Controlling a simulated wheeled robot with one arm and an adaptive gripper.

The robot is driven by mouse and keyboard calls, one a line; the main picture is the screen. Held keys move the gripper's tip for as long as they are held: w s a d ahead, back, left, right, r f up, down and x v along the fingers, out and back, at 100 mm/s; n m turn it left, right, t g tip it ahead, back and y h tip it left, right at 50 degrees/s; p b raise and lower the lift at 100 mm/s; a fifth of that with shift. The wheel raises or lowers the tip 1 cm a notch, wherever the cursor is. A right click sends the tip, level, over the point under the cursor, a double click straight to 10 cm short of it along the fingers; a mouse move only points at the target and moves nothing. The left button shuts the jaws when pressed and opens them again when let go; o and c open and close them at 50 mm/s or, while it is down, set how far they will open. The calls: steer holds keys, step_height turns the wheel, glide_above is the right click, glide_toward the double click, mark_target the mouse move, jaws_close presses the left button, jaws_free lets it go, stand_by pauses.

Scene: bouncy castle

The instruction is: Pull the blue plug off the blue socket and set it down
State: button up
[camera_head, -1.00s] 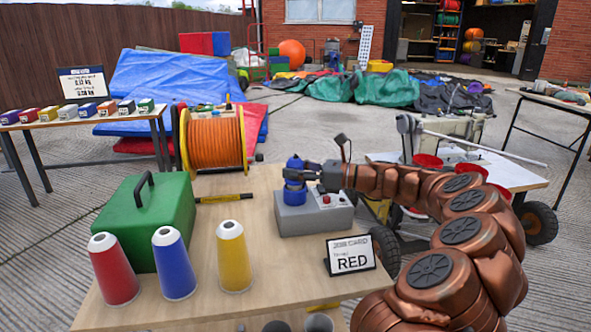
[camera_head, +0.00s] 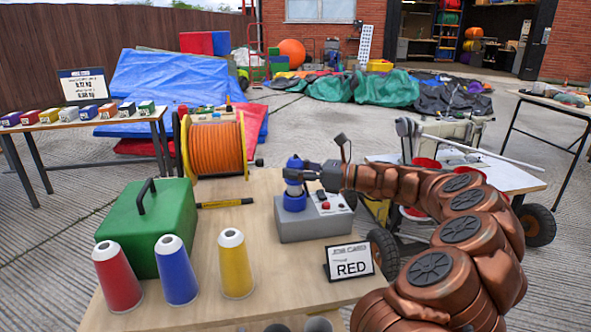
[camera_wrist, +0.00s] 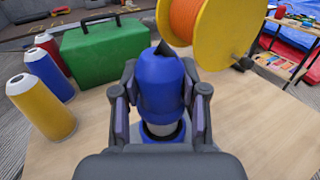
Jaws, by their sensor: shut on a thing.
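The blue plug (camera_head: 294,168) is upright above the blue socket (camera_head: 294,202), which sits on top of a grey box (camera_head: 308,229). A pale metallic band shows between plug and socket. I cannot tell whether the plug's lower end is still inside the socket. My gripper (camera_head: 308,173) reaches in from the right and is shut on the plug. In the wrist view the plug (camera_wrist: 162,82) is between my two fingers, with the metallic band and the socket's blue rim (camera_wrist: 163,136) below it.
A green toolbox (camera_head: 150,225), red, blue and yellow cones (camera_head: 236,265) and an orange cable reel (camera_head: 215,146) stand on the wooden table. A card reading RED (camera_head: 350,262) stands in front of the grey box. Bare tabletop lies between the yellow cone and the box.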

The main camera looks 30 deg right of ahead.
mark_target(295, 159)
steer(key=shift+r+p, duration=0.8)
steer(key=shift+p, duration=0.05)
steer(key=shift+r+p, duration=1.9)
steer(key=shift+p, duration=0.5)
